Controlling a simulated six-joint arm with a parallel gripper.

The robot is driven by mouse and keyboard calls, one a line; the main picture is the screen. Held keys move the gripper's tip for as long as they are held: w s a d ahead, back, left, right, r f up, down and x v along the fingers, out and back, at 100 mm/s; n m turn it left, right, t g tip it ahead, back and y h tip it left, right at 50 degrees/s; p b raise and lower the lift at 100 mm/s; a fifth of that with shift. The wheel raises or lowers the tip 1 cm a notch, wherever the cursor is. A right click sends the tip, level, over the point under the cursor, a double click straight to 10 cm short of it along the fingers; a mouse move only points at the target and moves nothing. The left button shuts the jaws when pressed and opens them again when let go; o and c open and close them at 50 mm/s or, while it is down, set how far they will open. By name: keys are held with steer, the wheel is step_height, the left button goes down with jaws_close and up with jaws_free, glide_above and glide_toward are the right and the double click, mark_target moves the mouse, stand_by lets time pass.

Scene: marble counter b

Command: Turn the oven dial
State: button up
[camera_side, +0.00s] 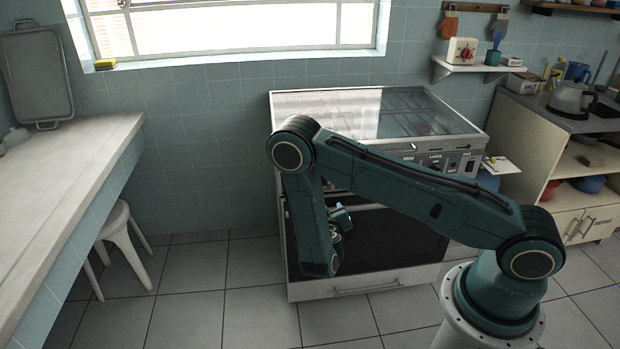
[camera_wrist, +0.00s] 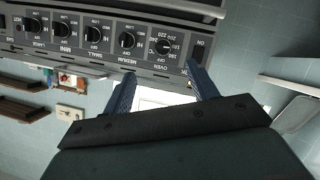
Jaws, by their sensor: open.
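The oven dial (camera_wrist: 163,46) is a round black knob above the OVEN label on the dark control panel, in the wrist view. Temperature numbers ring it. My gripper (camera_wrist: 161,70) is open and empty, its two blue fingers pointing up the picture towards the panel. The dial shows between the lines of the two fingers, slightly beyond their tips. I see no contact; the exact gap cannot be told. In the side view the white stove (camera_side: 290,110) stands against the wall. My arm hides part of its front and most of my gripper, and I cannot make out the oven dial there.
Several similar black knobs line the panel left of the oven dial, the nearest being the MEDIUM knob (camera_wrist: 127,40). A switch (camera_wrist: 199,47) marked ON sits to its right. A long counter (camera_side: 60,180) and a white stool (camera_side: 120,225) stand at left. Tiled floor between is clear.

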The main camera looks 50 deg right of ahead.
steer(key=shift+s, duration=0.1)
steer(key=c, duration=0.5)
steer(key=shift+d+r+g, duration=0.15)
steer(key=shift+d+g, duration=0.1)
steer(key=shift+g, duration=0.05)
steer(key=c, duration=0.7)
steer(key=w+d+r+m+g+y, duration=0.1)
steer(key=w+d, duration=0.1)
steer(key=w+d+r+m+g, duration=0.1)
steer(key=w+d+r, duration=0.1)
steer(key=shift+d+m+y, duration=0.1)
steer(key=shift+m+y, duration=0.3)
jaws_close()
steer(key=w+d+r+y, duration=0.2)
steer(key=w+r, duration=0.2)
steer(key=r, duration=0.2)
steer(key=shift+w+d+r+y, duration=0.15)
steer(key=shift+w+d+y, duration=0.1)
steer(key=shift+w+y, duration=0.05)
